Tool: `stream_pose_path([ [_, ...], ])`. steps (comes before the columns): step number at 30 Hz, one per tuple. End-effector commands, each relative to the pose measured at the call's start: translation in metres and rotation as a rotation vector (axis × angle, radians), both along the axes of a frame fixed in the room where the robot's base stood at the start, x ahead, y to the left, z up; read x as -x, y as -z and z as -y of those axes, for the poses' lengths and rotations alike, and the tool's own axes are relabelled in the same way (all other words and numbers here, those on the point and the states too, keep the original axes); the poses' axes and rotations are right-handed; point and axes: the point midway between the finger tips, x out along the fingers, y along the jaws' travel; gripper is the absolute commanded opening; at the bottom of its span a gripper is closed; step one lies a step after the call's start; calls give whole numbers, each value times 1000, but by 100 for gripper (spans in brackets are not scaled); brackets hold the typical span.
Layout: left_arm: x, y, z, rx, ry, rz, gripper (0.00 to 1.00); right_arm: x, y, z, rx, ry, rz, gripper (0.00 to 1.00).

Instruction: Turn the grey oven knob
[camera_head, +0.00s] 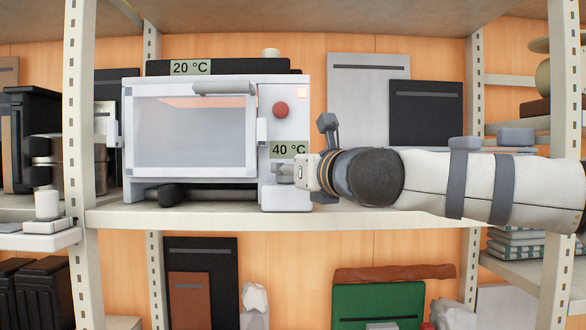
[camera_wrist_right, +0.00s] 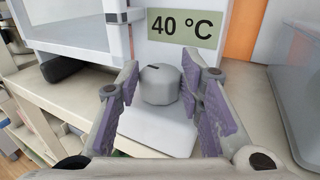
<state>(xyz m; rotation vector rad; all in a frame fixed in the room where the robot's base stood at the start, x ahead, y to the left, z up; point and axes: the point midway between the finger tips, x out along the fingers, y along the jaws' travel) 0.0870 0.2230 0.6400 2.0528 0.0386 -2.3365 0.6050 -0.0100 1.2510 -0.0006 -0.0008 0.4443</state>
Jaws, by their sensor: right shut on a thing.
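The white oven (camera_head: 257,130) stands on the shelf, its glass door (camera_head: 190,130) facing me. The grey oven knob (camera_wrist_right: 160,88) is on the lower right of its front, below the "40 °C" label (camera_wrist_right: 180,27). A dark mark shows at the knob's upper left. My right gripper (camera_head: 287,173) reaches in from the right and is shut on the knob, with a purple-padded finger on each side in the right wrist view. In the head view the gripper mostly hides the knob. My left gripper is not in view.
A red round button (camera_head: 281,110) sits above the knob. A "20 °C" label (camera_head: 190,67) is at the oven's top. Grey and black panels (camera_head: 427,112) stand behind my right arm. Shelf posts (camera_head: 77,130) flank the oven. A translucent bin (camera_wrist_right: 300,100) lies right of the gripper.

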Motion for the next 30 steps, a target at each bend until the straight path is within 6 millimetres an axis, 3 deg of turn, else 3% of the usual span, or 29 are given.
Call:
stream_pose_path([
  [21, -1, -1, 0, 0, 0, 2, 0, 3, 1, -15, -1, 535, 0, 6],
  [30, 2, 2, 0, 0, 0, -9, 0, 1, 2, -18, -1, 688, -2, 6],
])
